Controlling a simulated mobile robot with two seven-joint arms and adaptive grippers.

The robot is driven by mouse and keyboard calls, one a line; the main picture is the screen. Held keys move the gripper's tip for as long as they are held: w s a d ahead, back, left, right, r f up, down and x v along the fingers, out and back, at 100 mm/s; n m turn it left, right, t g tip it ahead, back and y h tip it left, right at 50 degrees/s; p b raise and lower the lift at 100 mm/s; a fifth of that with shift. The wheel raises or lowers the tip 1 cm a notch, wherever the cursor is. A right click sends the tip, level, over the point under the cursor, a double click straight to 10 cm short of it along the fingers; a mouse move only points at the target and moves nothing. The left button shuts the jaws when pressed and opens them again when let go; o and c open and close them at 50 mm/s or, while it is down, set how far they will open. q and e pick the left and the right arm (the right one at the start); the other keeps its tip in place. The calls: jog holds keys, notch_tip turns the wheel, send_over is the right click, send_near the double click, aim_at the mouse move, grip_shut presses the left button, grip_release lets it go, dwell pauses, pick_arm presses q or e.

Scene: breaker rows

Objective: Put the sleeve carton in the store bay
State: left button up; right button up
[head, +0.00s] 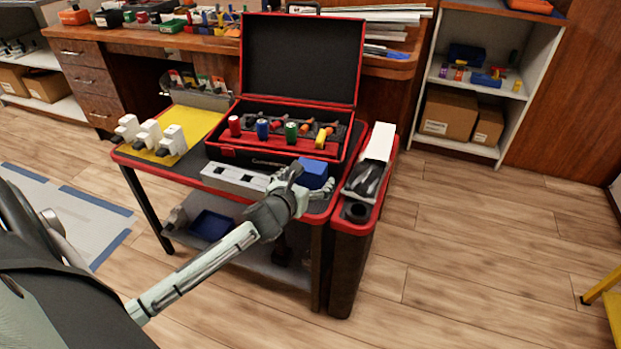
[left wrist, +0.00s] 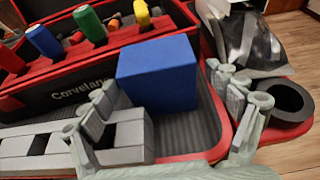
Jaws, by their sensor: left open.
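A plain blue box (head: 314,172), seemingly the sleeve carton, stands on the cart top at its front right corner, in front of the open red toolbox. It also shows in the left wrist view (left wrist: 158,74), upright. My left gripper (head: 308,183) is open at the near side of this box. In the left wrist view its fingers lie to the left and right of the box, with no clear contact. The store bay carries no readable label. A red-rimmed side bin (head: 338,215) on the cart's right has several compartments; I cannot tell whether one is the bay. My right gripper is not in view.
A grey slotted block (head: 222,177) lies just left of the blue box. The toolbox (head: 228,153) stands close behind. A white upright box (head: 381,142) and a dark bag (head: 364,180) fill part of the side bin.

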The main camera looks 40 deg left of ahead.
pick_arm(q)
jog(key=shift+x, duration=1.05)
jog(key=c, duration=1.2)
jog(key=shift+c, duration=1.2)
jog(key=shift+r, duration=0.15)
